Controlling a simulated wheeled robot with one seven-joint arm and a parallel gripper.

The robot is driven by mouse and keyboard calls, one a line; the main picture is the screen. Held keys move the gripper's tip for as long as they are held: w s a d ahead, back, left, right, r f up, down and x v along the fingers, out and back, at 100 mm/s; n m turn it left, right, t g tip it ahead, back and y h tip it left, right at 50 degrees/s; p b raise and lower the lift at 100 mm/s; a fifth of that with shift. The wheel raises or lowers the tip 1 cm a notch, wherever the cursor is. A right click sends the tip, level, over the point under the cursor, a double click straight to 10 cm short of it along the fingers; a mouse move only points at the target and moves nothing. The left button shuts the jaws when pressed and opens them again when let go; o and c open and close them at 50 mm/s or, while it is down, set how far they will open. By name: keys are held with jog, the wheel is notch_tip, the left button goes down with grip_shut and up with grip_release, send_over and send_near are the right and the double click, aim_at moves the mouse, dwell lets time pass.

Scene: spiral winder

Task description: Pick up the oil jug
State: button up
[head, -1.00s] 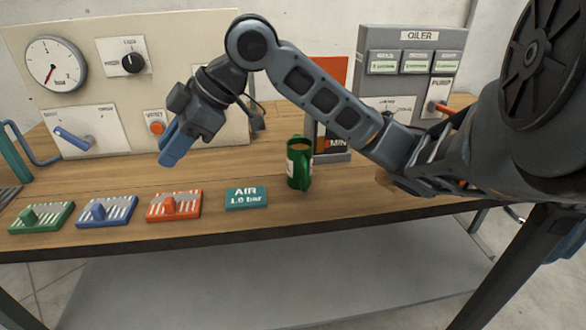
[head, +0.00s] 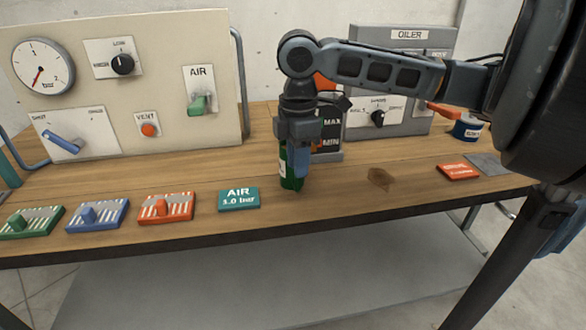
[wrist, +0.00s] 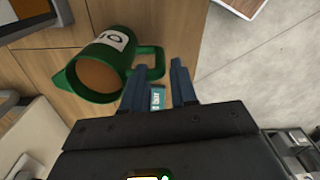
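The oil jug (head: 287,172) is green with a white label and stands upright on the wooden bench. My gripper (head: 300,175) points down at it and partly hides it in the head view. In the wrist view the jug (wrist: 96,72) lies left of the fingers, with brownish contents inside its rim. Its handle reaches toward the fingertips. My gripper (wrist: 159,78) is open there, its two blue fingers apart with nothing held. The left fingertip is close to the handle; I cannot tell whether they touch.
A MAX/MIN gauge (head: 331,130) stands close behind the jug. The OILER panel (head: 410,37) is behind right, the dial panel (head: 190,60) behind left. A teal AIR card (head: 239,199) lies left of the jug. An orange card (head: 459,171) and a blue tin (head: 467,129) are right.

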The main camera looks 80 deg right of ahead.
jog(key=shift+f, duration=1.55)
grip_shut()
